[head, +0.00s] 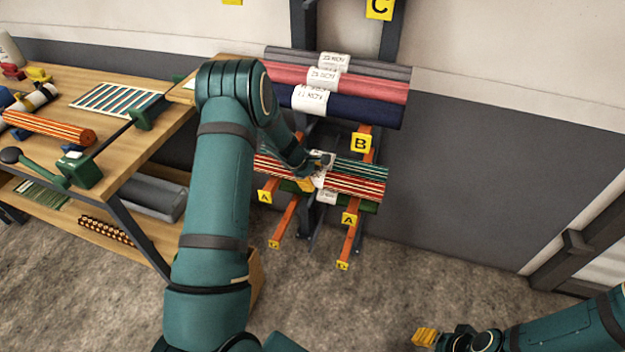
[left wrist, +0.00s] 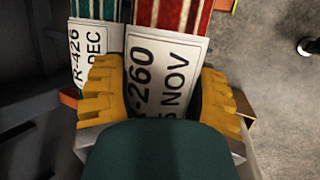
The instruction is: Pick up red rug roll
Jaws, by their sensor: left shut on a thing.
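A red-and-white striped rug roll (head: 358,188) lies on the rack's lower arms, its white label (left wrist: 165,80) reading R-260 and NOV in the left wrist view. My left gripper (head: 314,177) is shut on this roll at the label. In the left wrist view its yellow fingers (left wrist: 160,90) stand on either side of the roll. A teal striped roll (head: 358,169) lies right beside the red one, behind it, with its own label (left wrist: 92,55). My right gripper (head: 425,337) is at the bottom right, away from the rack; its finger opening is unclear.
Grey, plain red (head: 385,86) and navy (head: 370,108) rolls lie on the rack above. A green roll shows below the striped ones. Orange rack arms (head: 350,240) stick out lower down. A wooden workbench (head: 110,135) with tools stands at left. Floor at right is clear.

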